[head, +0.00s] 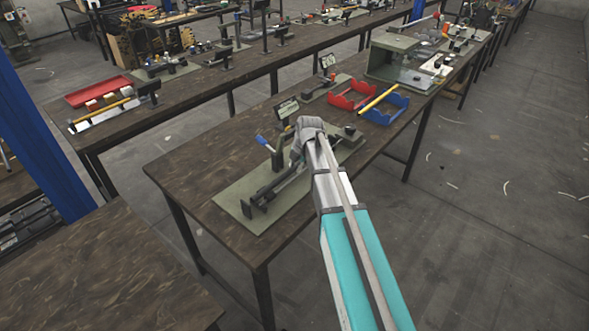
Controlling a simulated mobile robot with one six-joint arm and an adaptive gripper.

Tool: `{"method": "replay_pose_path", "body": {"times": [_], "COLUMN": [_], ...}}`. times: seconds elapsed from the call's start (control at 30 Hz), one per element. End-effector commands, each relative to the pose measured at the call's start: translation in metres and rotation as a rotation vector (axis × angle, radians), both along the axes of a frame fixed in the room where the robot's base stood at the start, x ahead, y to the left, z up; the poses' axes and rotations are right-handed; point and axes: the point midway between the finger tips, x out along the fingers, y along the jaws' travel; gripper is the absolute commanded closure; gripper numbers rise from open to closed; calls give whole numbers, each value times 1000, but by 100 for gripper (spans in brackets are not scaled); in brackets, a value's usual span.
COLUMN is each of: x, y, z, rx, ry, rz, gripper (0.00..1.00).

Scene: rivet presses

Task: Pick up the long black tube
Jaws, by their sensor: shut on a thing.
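My gripper (297,158) is over the green-grey base plate (228,203) of a rivet press on the near table. It is partly hidden by my own wrist and arm, and its fingertips are small and dark. It appears shut on the long black tube (279,184), which runs diagonally from lower left to upper right, low over the plate. The tube's right end is hidden behind my arm. I cannot tell whether the tube touches the plate or the fixture under it.
A blue-handled lever (262,140) stands just left of my gripper, and a small screen (287,108) behind it. Red (352,95) and blue (386,106) bins with a yellow tool stand to the right. The table's front left is clear. A red tray (98,92) sits on the far table.

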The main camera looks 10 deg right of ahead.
Motion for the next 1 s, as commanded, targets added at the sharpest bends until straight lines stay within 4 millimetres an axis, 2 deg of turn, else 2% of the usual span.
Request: {"method": "replay_pose_path", "body": {"times": [0.57,0.77,1.0], "x": [0,0,0], "y": [0,0,0], "z": [3,12,31], "rx": [0,0,0], "ry": [0,0,0], "rz": [0,0,0], "gripper": [100,100,100]}}
